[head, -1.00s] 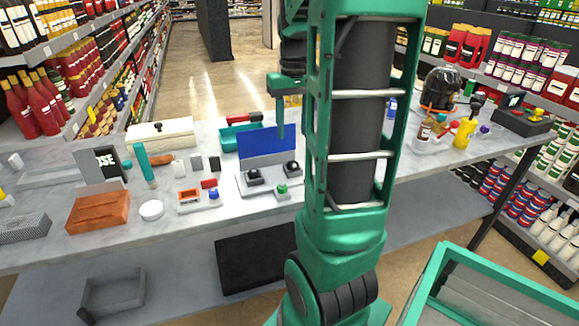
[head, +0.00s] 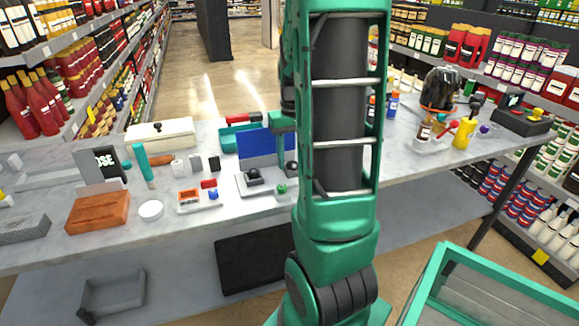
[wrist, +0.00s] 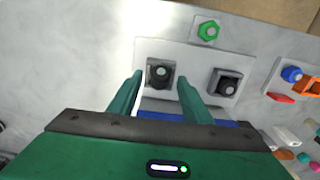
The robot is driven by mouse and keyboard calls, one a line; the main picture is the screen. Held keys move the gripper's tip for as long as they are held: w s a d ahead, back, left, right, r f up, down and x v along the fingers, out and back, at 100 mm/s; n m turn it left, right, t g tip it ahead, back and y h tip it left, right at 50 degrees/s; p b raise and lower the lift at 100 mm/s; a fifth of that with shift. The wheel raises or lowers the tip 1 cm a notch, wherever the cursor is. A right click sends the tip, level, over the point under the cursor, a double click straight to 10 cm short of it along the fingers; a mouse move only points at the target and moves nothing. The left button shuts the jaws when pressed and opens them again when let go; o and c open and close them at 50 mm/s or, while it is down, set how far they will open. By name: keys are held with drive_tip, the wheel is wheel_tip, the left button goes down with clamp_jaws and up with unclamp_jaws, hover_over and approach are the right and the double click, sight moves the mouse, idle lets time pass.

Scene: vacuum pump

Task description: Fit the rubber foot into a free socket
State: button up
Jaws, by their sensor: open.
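A pale plate (wrist: 190,60) with two black square pieces, each with a round grey top, lies on the table. In the wrist view one black piece (wrist: 159,75) is between the fingertips of my gripper (wrist: 160,78), and the other black piece (wrist: 227,84) is to the right. The gripper is open, with a finger on each side of the nearer piece; I cannot tell whether they touch it. In the head view the plate (head: 258,186) lies before a blue panel (head: 262,143), partly hidden by my arm. I cannot tell for sure which piece is the rubber foot, or see a free socket.
A green hexagonal piece (wrist: 208,31) stands by the plate. A small tray (head: 198,201) with orange and blue parts, a white disc (head: 151,210) and a brown block (head: 98,212) lie to the left. A green-rimmed bin (head: 500,281) stands front right.

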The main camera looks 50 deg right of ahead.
drive_tip(key=shift+c, duration=0.7)
clamp_jaws()
drive_tip(key=shift+r, duration=0.1)
drive_tip(key=shift+r, duration=0.45)
wheel_tip(320, 180, up, 3)
drive_tip(key=shift+f, duration=0.15)
drive_tip(key=a+r, duration=0.7)
drive_tip(key=a, duration=0.4)
drive_tip(key=shift+a+r, duration=0.15)
drive_tip(key=shift+a, duration=0.25)
